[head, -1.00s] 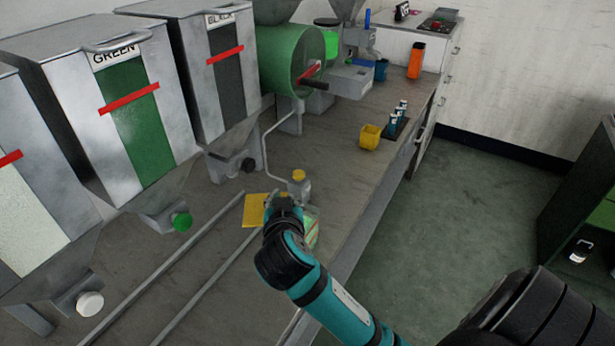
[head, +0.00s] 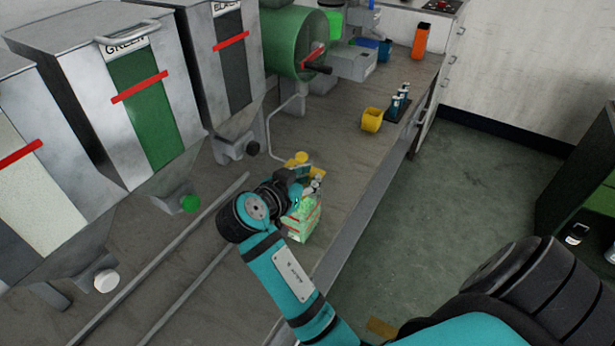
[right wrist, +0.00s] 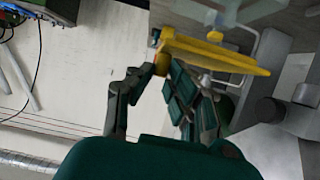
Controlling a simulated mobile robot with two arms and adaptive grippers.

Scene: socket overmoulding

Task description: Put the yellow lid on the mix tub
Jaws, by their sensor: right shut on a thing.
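The yellow lid (right wrist: 222,55) shows in the right wrist view as a flat plate seen nearly edge-on, with a small knob. My right gripper (right wrist: 160,82) is shut on the knob of the lid. In the head view my right gripper (head: 297,178) is over the bench, and it and the arm hide most of the lid. The mix tub (head: 303,222), see-through with green contents, stands on the bench just below and in front of the gripper, partly covered by it. I cannot tell the gap between lid and tub. My left gripper is not in view.
Two metal rails (head: 165,255) run along the bench at left. Hoppers (head: 125,95) line the back. A yellow cup (head: 372,119) and a dark rack (head: 401,106) of small vials stand farther along.

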